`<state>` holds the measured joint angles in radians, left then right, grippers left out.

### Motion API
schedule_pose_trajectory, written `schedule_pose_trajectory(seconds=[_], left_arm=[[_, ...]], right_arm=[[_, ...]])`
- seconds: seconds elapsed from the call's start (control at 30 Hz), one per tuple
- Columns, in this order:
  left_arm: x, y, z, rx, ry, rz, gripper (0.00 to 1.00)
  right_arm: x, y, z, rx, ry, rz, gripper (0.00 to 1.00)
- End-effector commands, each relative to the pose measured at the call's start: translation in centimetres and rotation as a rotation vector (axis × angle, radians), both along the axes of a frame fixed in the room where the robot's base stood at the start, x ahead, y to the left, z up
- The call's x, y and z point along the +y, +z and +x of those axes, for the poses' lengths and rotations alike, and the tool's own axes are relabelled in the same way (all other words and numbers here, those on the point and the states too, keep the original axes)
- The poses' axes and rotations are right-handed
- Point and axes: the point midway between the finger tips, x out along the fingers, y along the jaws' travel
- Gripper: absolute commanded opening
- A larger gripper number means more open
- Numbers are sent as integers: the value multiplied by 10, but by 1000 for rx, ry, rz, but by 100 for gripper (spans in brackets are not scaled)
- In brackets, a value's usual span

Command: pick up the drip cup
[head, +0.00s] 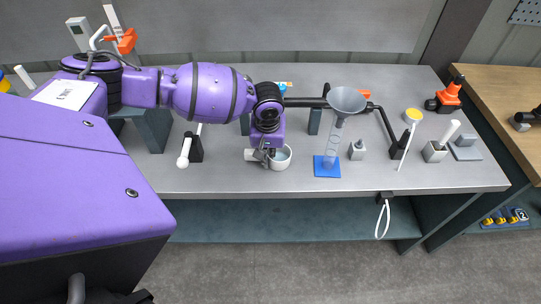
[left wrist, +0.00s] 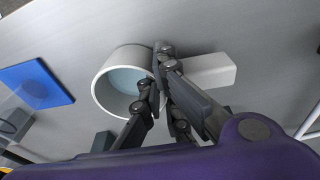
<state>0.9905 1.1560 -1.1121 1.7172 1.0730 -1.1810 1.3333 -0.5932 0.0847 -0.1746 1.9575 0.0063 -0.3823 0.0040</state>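The drip cup (head: 283,160) is a round white cup with a pale blue inside and a blocky white handle. It stands near the front middle of the grey bench. The cup also shows in the left wrist view (left wrist: 103,88), with its handle to the right. My left gripper (head: 268,153) reaches down over the cup from above. In the left wrist view its fingers (left wrist: 157,78) are close together at the cup's rim, where the handle joins. They hide part of the rim and handle, and whether they clamp it is unclear. My right gripper is not in view.
Right of the cup, a clear cylinder with a grey funnel (head: 345,100) stands on a blue base (head: 327,167). A white-handled black fixture (head: 195,148) is to the left. The bench front edge is close.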

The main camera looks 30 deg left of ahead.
Motion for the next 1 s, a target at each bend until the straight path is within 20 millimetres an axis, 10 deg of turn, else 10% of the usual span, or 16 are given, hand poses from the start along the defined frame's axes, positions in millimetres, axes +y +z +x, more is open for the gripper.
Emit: schedule_pose_trajectory(seconds=[1.0], left_arm=[[0,82,0,0,0,0,0]], right_arm=[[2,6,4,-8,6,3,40]])
